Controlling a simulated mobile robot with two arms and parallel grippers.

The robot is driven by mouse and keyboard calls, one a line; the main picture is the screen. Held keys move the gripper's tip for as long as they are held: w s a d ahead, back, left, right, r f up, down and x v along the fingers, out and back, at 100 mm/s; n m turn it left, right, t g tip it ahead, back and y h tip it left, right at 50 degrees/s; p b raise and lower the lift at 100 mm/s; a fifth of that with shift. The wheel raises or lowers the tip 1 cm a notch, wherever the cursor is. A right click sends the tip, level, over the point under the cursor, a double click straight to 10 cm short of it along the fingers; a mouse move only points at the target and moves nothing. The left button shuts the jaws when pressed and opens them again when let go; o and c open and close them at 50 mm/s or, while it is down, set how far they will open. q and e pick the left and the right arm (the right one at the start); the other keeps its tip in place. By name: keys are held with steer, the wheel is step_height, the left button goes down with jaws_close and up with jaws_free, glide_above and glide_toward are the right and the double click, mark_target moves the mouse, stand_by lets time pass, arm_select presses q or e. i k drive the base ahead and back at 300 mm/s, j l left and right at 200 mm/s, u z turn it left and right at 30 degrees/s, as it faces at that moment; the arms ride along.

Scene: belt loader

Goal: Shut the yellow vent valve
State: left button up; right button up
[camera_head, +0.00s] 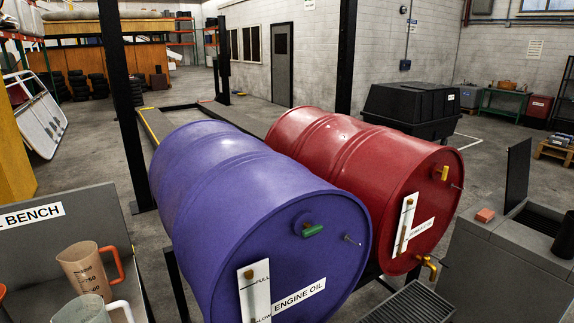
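A small yellow valve handle (441,173) sits high on the front end face of the red drum (350,150), right of centre in the view. The handle looks roughly upright. A thin metal pin sticks out to its right. A yellow tap (429,266) is low on the same drum. The purple drum (240,200), labelled ENGINE OIL, lies beside it on the left and has a green valve handle (313,230), lying nearly level. Neither of my grippers is in view.
A bench (60,250) at the left holds a brown jug (85,272) with an orange handle and a clear jug (92,310). A grey cabinet (500,265) stands at the right with an orange block (485,215) on it. A dark grate (412,303) lies below the drums.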

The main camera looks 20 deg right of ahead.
mark_target(444, 172)
steer(key=z, duration=1.2)
